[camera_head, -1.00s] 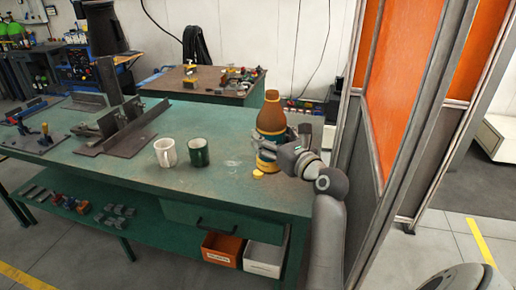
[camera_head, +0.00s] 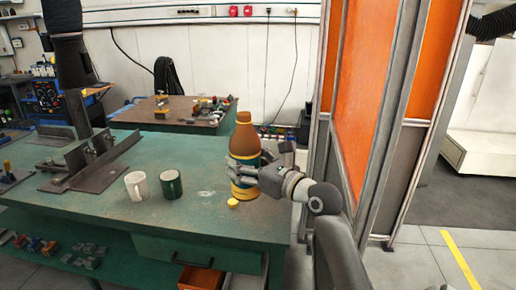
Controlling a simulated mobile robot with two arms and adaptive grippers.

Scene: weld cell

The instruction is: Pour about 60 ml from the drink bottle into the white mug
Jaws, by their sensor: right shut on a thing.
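The drink bottle (camera_head: 245,140), brown with a yellow and dark label, is upright near the right end of the green bench. Its base is at or very close to the bench top; I cannot tell if it touches. My right gripper (camera_head: 257,170) is shut around the bottle from the right, and its fingers hide part of the label. The white mug (camera_head: 137,187) stands upright left of the bottle, apart from it. My left gripper is not in view.
A dark green mug (camera_head: 171,185) stands between the white mug and the bottle. A yellow cap (camera_head: 233,203) lies in front of the bottle. Steel angle pieces (camera_head: 95,165) occupy the bench's left part. An orange-panelled screen (camera_head: 362,90) stands close on the right.

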